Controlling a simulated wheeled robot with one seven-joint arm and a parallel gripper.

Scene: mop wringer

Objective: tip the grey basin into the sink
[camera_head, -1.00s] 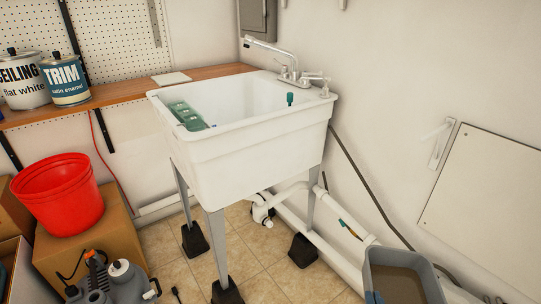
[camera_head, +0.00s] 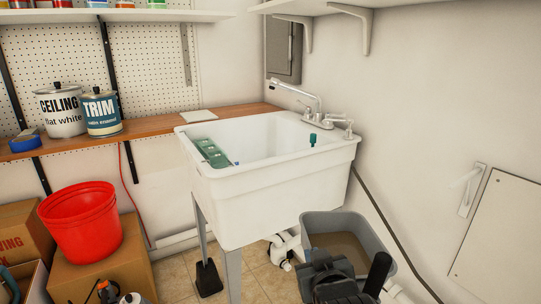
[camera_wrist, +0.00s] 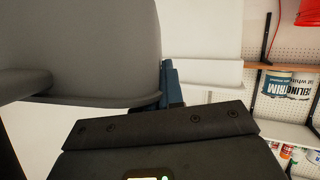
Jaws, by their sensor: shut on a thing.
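The grey basin (camera_head: 381,238) is held up in front of the sink's right side in the head view, with brownish liquid (camera_head: 338,247) inside. It looks roughly level. My gripper (camera_head: 335,283) is shut on its near side; the fingertips are partly hidden by my wrist. In the wrist view the basin's grey wall (camera_wrist: 90,45) fills the upper left, close to the gripper. The white sink (camera_head: 270,190) stands on grey legs, its rim a little above the basin. A green ribbed piece (camera_head: 211,153) lies at its left inner edge.
A faucet (camera_head: 318,108) rises at the sink's back right corner. A dark hose (camera_head: 385,220) runs down the wall. A red bucket (camera_head: 80,225) sits on a cardboard box (camera_head: 110,270) at left. Paint cans (camera_head: 101,114) stand on the wooden shelf (camera_head: 155,128).

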